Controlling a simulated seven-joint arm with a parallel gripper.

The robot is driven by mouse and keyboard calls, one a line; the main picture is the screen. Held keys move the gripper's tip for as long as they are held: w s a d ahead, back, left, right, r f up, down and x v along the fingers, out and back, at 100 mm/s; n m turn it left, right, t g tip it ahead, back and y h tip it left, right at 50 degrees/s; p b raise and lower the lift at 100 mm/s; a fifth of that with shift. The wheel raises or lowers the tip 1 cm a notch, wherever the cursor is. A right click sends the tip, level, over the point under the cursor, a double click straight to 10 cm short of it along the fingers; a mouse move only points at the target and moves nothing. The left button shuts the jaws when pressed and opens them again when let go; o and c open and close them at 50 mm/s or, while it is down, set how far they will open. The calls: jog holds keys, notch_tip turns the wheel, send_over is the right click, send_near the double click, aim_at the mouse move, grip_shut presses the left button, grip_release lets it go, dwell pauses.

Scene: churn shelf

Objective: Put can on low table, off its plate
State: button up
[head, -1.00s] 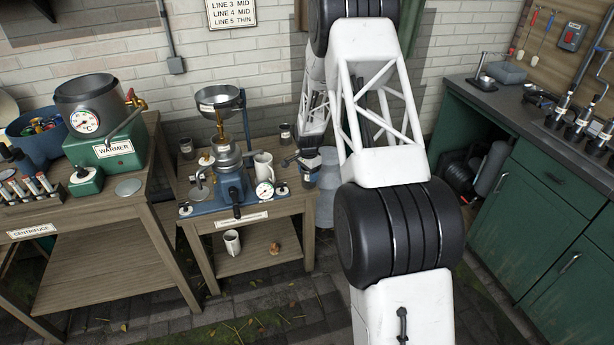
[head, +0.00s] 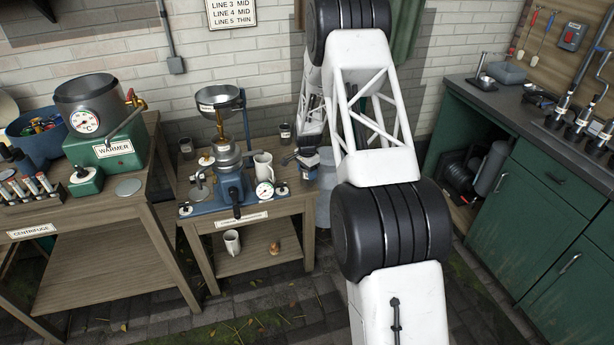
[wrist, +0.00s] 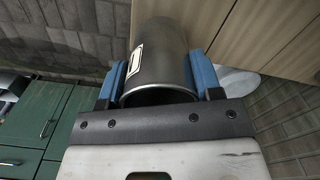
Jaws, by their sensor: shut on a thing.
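My gripper (wrist: 160,85) has its blue fingers shut on a dark metal can (wrist: 160,55) with a pale label. In the head view my gripper (head: 309,161) is at the right edge of the middle wooden table (head: 270,216), beside the blue-based machine. The can is mostly hidden there, and I cannot tell whether it touches the tabletop. In the wrist view wooden surfaces (wrist: 270,35) lie beyond the can to the right. I cannot make out the can's plate.
A grey metal vessel (head: 324,205) stands right of the table. The lower shelf holds another mug (head: 232,242).

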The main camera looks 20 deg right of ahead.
jog(key=shift+f, duration=1.05)
jog(key=shift+f, duration=0.15)
jog(key=o, duration=1)
notch_tip(320, 180, up, 12)
jog(key=shift+r, duration=0.2)
dwell(0.3)
